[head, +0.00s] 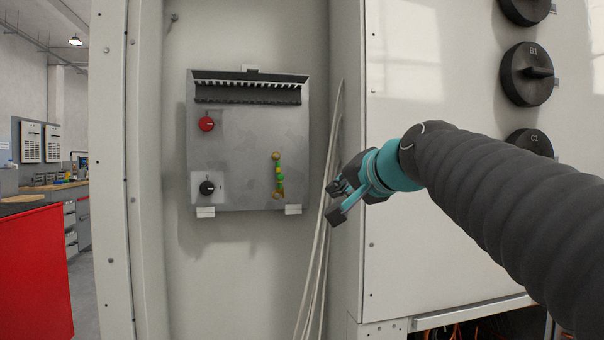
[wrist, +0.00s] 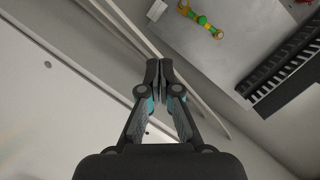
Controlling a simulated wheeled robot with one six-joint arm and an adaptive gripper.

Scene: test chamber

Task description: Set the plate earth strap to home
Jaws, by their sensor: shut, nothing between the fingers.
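The earth strap (head: 278,175) is a short green and yellow link with brassy ends, upright at the lower right of a grey metal plate (head: 240,150). My gripper (head: 334,202) is to the right of the plate, in front of the cabinet's inner edge and the pale cables. In the wrist view its fingertips (wrist: 159,70) are together and empty, apart from the strap.
The plate bears a red knob (head: 206,124), a black knob (head: 207,188) and a slotted black strip (head: 247,94). Pale cables (head: 322,225) hang between plate and gripper. A cabinet door (head: 440,230) with large black dials (head: 528,74) stands right. A red cabinet (head: 35,270) is far left.

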